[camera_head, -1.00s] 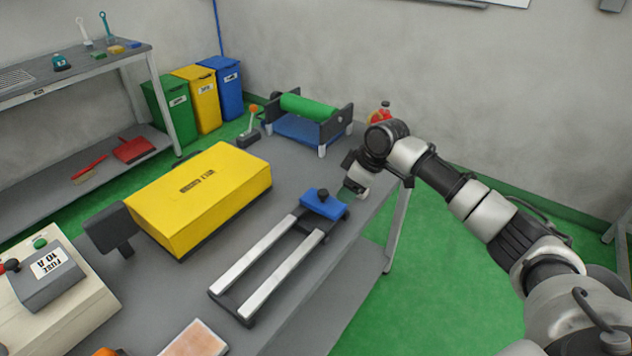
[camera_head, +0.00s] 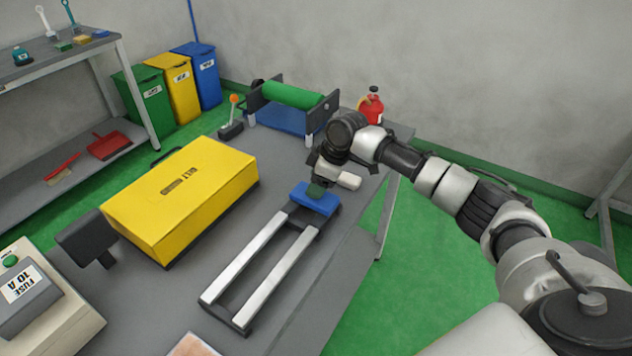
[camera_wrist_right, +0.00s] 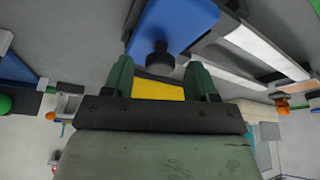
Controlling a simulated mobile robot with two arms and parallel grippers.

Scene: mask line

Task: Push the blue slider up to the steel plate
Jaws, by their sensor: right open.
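The blue slider (camera_head: 322,201) sits at the far end of a track with two pale metal rails (camera_head: 245,258). It carries a dark knob, clear in the right wrist view (camera_wrist_right: 160,57). My right gripper (camera_head: 317,188) is at the slider's far side, close to the knob. In the right wrist view its green fingers (camera_wrist_right: 159,72) are apart, with the knob just ahead of the gap; contact cannot be told. The slider also shows there (camera_wrist_right: 180,25). I cannot make out a separate steel plate for certain. My left gripper is not in view.
A yellow box (camera_head: 180,200) stands left of the track on the grey bench (camera_head: 150,290). A green roller (camera_head: 292,95) in a stand and a red bottle (camera_head: 372,108) are at the back. A fuse unit (camera_head: 45,300) is front left.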

